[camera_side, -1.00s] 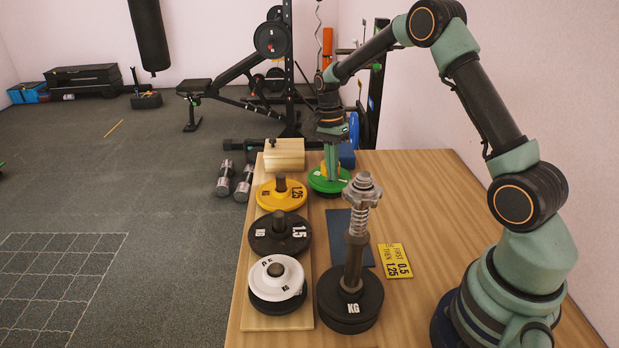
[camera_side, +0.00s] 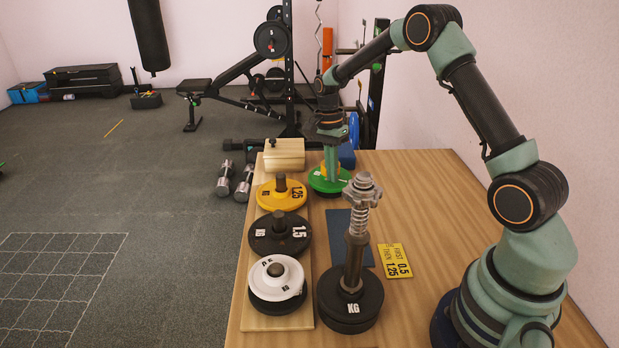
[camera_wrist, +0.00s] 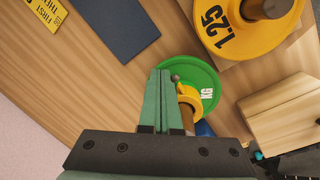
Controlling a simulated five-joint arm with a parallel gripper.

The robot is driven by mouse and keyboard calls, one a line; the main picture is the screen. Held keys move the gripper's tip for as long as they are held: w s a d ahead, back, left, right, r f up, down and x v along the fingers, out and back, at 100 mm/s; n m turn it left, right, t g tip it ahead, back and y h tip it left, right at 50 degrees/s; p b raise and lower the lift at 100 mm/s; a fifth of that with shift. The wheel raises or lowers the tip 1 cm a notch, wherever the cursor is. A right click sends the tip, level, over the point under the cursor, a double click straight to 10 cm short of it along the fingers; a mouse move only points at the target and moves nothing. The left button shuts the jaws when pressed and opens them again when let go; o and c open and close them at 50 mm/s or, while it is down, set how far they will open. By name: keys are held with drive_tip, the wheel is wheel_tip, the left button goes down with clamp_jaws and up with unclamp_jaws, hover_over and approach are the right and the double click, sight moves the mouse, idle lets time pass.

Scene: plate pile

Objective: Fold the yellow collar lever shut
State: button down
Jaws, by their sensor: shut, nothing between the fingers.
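A yellow collar (camera_side: 323,169) sits on top of a green plate (camera_side: 317,186) at the far end of the table. In the wrist view the collar (camera_wrist: 191,97) is a yellow ring around a post over the green plate (camera_wrist: 205,75), partly hidden by my fingers. I cannot clearly make out its lever or how far it stands open. My gripper (camera_side: 332,179) points down over the green plate, right beside the collar. Its fingers are together and empty in the wrist view (camera_wrist: 163,76). I cannot tell whether they touch the collar.
A wooden board (camera_side: 305,318) on the left bears posts with yellow (camera_side: 293,196), black (camera_side: 265,240) and white (camera_side: 290,287) plates. A wooden block (camera_side: 284,155) stands behind. A yellow card (camera_side: 396,260) lies right of a dark mat (camera_side: 338,222).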

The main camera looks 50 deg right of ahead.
drive_tip(key=shift+f, duration=0.15)
idle(0.5)
drive_tip(key=shift+s+a+r, duration=0.25)
drive_tip(key=shift+a+r, duration=0.05)
drive_tip(key=shift+r, duration=0.2)
drive_tip(key=shift+s+a+r, duration=0.2)
drive_tip(key=shift+a+r, duration=0.05)
drive_tip(key=shift+r, duration=0.25)
drive_tip(key=shift+s+a+r, duration=0.35)
drive_tip(key=shift+a+r, duration=0.05)
drive_tip(key=shift+r, duration=0.25)
drive_tip(key=shift+s+a+r, duration=0.35)
drive_tip(key=shift+a+r, duration=0.05)
drive_tip(key=shift+r, duration=0.25)
drive_tip(key=shift+s+a+r, duration=0.35)
drive_tip(key=shift+a+r, duration=0.05)
drive_tip(key=shift+r, duration=0.25)
